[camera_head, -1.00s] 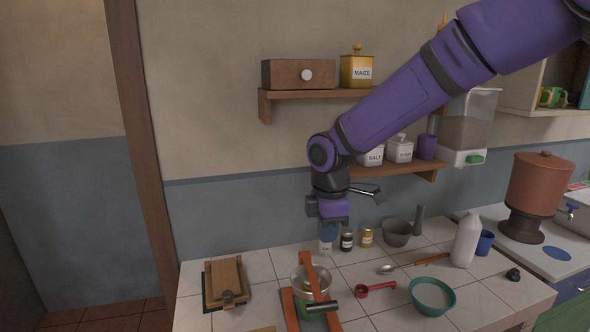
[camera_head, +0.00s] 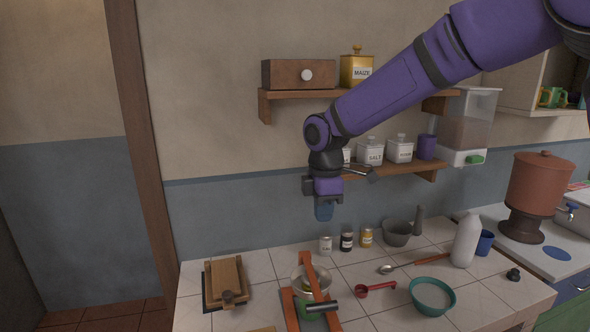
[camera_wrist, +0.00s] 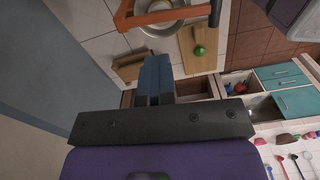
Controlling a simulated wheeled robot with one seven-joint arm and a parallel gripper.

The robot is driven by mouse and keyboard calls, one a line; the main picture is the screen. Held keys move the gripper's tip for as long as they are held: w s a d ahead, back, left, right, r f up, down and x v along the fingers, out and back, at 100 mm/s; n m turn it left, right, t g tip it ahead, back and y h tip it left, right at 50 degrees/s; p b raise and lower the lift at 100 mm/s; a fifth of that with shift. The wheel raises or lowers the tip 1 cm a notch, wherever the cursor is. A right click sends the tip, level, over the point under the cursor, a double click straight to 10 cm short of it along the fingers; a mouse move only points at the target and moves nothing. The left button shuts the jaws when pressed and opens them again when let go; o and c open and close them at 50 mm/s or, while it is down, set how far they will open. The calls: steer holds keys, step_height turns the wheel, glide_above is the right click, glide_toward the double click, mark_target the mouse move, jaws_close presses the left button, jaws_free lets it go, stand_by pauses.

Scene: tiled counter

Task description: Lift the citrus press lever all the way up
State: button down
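The citrus press (camera_head: 291,308) stands on the front of the tiled counter, with an orange-brown wooden frame and a metal bowl. Its lever (camera_head: 309,273) runs across the bowl towards the front, with a black grip (camera_head: 322,306) at its near end; I cannot tell its exact angle. In the wrist view the press lever (camera_wrist: 165,15) shows at the top, beyond my fingers. My gripper (camera_head: 323,212) hangs above and behind the press, apart from the lever. Its blue fingers (camera_wrist: 155,75) lie side by side, closed, with nothing seen between them.
A wooden press board (camera_head: 226,283) lies left. Small jars (camera_head: 347,241), a mortar (camera_head: 397,234), a red scoop (camera_head: 374,289), a teal bowl (camera_head: 432,296) and a white bottle (camera_head: 466,241) stand behind and right. A shelf (camera_head: 415,167) is on the wall behind my arm.

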steer(key=shift+w, duration=0.1)
steer(key=shift+w+a+r, duration=0.15)
steer(key=shift+w+r, duration=0.15)
steer(key=shift+w, duration=0.4)
steer(key=shift+w+a+r, duration=0.1)
steer(key=shift+w+r, duration=0.2)
steer(key=shift+w, duration=0.4)
steer(key=shift+w+a+r, duration=0.15)
steer(key=shift+w+r, duration=0.15)
steer(key=shift+w, duration=0.4)
steer(key=shift+w+a+r, duration=0.15)
steer(key=shift+w+a, duration=0.05)
steer(key=shift+w, duration=0.95)
steer(key=shift+w+a+r, duration=0.1)
steer(key=shift+w+a, duration=0.1)
steer(key=shift+w, duration=0.95)
steer(key=w, duration=0.4)
steer(key=shift+w+a+f, duration=0.35)
steer(key=shift+a+f, duration=0.05)
